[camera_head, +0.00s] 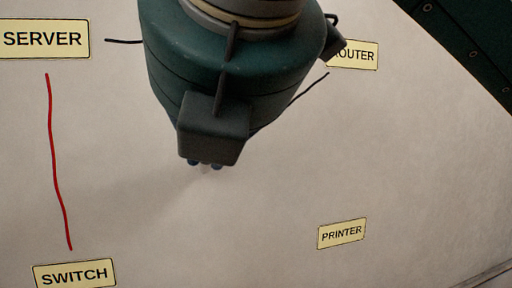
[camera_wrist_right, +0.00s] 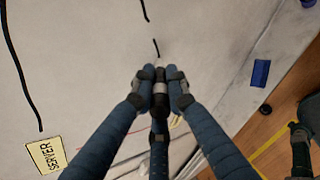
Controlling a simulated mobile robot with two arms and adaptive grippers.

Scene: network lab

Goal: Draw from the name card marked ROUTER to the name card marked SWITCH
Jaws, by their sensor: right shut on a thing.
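The ROUTER card (camera_head: 357,55) is yellow and partly hidden by my right arm in the head view. The SWITCH card (camera_head: 75,274) is at the lower left. My right gripper (camera_head: 205,164) is in front of the pale board, between the two cards. In the wrist view my right gripper (camera_wrist_right: 160,77) is shut on a dark marker (camera_wrist_right: 160,97). A black line (camera_head: 308,92) runs from near the ROUTER card down-left until my arm hides it. A short black stroke (camera_wrist_right: 156,48) shows just beyond the fingertips. Tip contact with the board cannot be told. My left gripper is not in view.
The SERVER card (camera_head: 43,39) is at the upper left, with a red line (camera_head: 55,165) from it down to near SWITCH. Another black line (camera_head: 122,41) ends beside SERVER. The PRINTER card (camera_head: 342,233) is lower right. A blue block (camera_wrist_right: 260,73) lies near the board's edge.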

